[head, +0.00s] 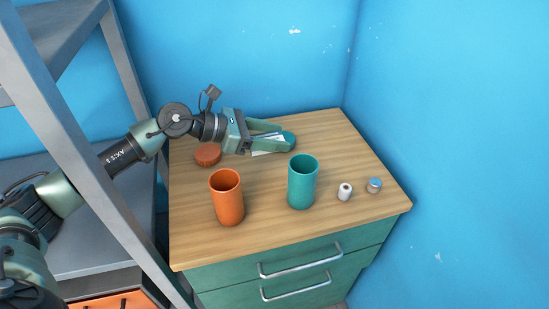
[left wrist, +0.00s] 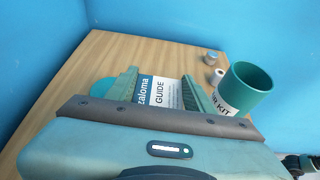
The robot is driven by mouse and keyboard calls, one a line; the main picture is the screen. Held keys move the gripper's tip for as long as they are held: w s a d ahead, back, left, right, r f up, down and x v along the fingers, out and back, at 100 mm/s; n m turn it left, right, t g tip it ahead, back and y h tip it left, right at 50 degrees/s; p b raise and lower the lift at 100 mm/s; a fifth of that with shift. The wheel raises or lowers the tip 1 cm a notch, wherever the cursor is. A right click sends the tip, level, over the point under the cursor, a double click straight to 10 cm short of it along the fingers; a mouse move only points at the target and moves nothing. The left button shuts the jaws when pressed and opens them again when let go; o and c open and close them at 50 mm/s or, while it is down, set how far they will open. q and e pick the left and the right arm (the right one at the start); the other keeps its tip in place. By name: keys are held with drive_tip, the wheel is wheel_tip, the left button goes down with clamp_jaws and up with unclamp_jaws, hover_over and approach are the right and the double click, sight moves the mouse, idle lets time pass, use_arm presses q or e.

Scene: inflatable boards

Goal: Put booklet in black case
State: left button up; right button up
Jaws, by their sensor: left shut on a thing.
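My left gripper (head: 284,138) reaches in from the left over the back of a wooden-topped cabinet. It is shut on a white and teal booklet (head: 268,145). In the left wrist view the booklet (left wrist: 160,92) shows between the two green fingers, with "GUIDE" readable on its cover. I cannot tell whether it touches the cabinet top. No black case is in view. My right gripper is not in view.
The cabinet top (head: 335,130) holds an orange cup (head: 228,199), a teal cup (head: 302,184), an orange lid (head: 207,154), a white roll (head: 344,191) and a small blue-topped jar (head: 374,185). A teal disc (left wrist: 103,91) lies beside the gripper. A grey shelf rack (head: 120,80) stands left; blue walls enclose the back and right.

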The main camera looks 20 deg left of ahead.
sight(274, 166)
use_arm(q)
wheel_tip(274, 166, down, 8)
drive_tip(key=shift+r, duration=0.2)
drive_tip(key=shift+f, duration=0.1)
drive_tip(key=o, duration=1.1)
